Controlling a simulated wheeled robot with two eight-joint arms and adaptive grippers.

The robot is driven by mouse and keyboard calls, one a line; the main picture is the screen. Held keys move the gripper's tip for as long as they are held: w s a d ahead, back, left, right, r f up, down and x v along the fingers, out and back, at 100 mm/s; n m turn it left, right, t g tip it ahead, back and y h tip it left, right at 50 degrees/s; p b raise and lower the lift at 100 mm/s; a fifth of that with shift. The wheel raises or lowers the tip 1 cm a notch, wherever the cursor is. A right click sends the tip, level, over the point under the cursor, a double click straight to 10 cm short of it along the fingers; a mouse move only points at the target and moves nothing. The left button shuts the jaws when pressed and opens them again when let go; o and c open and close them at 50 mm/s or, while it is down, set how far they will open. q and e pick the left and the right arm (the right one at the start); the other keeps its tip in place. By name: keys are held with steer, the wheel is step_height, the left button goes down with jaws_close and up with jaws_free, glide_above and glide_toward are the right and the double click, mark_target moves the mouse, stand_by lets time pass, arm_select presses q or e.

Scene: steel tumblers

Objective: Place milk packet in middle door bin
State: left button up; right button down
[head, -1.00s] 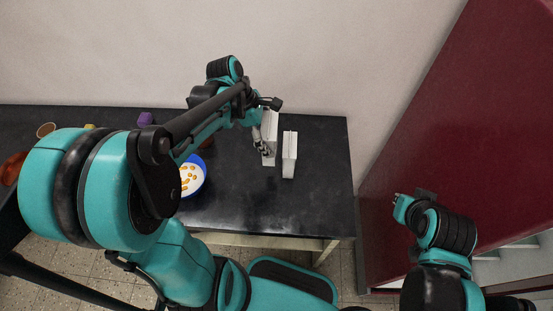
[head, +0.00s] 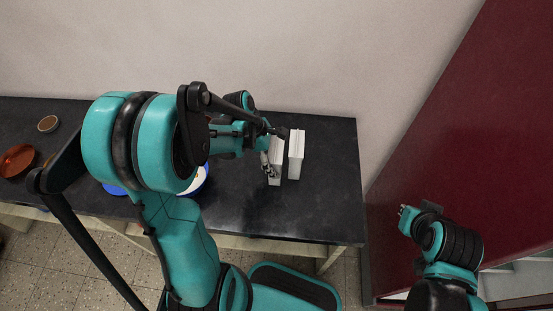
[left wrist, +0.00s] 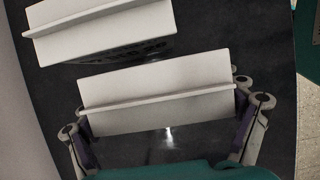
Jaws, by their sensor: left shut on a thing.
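Two white, upright milk packets stand side by side at the right part of the black table in the head view. My left gripper (head: 268,165) is shut on the left milk packet (head: 277,160). In the left wrist view this packet (left wrist: 155,90) lies between the two fingers, its ridged top facing the camera. I cannot tell whether it is clear of the table. The other packet (head: 296,155) stands close to its right, with a narrow gap. My right gripper (head: 408,218) is off the table at the right; its fingers are too small to read. No middle door bin can be made out.
The black table (head: 325,205) is clear in front and right of the packets. A bowl (head: 197,180) is partly behind my left arm. A brown bowl (head: 17,160) and a small cup (head: 48,124) are at left. A dark red panel (head: 440,150) stands right, pale shelf-like edges below.

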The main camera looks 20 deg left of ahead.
arm_select(q)
steer(key=o, duration=1.4)
steer(key=shift+f, duration=0.1)
